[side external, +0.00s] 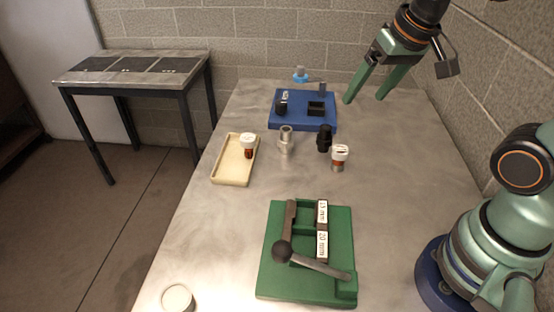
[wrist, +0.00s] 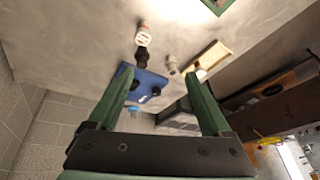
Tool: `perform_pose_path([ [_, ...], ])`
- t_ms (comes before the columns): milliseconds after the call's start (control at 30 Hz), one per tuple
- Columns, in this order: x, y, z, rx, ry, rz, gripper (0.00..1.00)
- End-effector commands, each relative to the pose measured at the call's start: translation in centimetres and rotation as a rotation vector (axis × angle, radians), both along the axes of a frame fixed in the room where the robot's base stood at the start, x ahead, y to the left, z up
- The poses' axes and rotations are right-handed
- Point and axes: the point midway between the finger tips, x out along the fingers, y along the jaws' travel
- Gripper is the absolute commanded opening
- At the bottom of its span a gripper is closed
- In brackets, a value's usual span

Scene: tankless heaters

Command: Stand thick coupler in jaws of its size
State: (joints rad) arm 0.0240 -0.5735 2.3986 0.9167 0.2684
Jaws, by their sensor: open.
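A silver-grey stepped metal fitting (side external: 286,140) stands upright mid-table; it also shows in the wrist view (wrist: 172,66). It looks like a coupler, but I cannot confirm it is the thick one. The green jaw fixture (side external: 272,270) lies nearer the camera, with white labels reading 15 mm (side external: 322,214) and 20 mm (side external: 322,243). Its lever has a black ball (side external: 282,251) and lies across the front. My gripper (side external: 364,99) is open and empty at the table's far right, raised and away from the fitting. Its two green fingers are spread in the wrist view (wrist: 160,82).
A black fitting (side external: 324,139) and a white-capped piece (side external: 340,158) stand right of the silver fitting. A cream tray (side external: 231,179) at left holds a red, white-capped piece (side external: 248,148). A blue board (side external: 302,122) with black parts lies behind. A round white lid (side external: 178,298) sits front left.

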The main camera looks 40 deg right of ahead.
Motion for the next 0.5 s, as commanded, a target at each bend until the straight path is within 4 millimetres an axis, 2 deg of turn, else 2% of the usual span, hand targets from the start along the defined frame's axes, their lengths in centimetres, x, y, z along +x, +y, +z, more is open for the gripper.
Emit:
perform_pose_path([
  [267, 3.9, -1.9, -3.2, 0.171, 0.184, -0.571, 0.83],
  [500, 6.4, -3.5, -7.0, 0.245, 0.297, -1.032, 0.83],
])
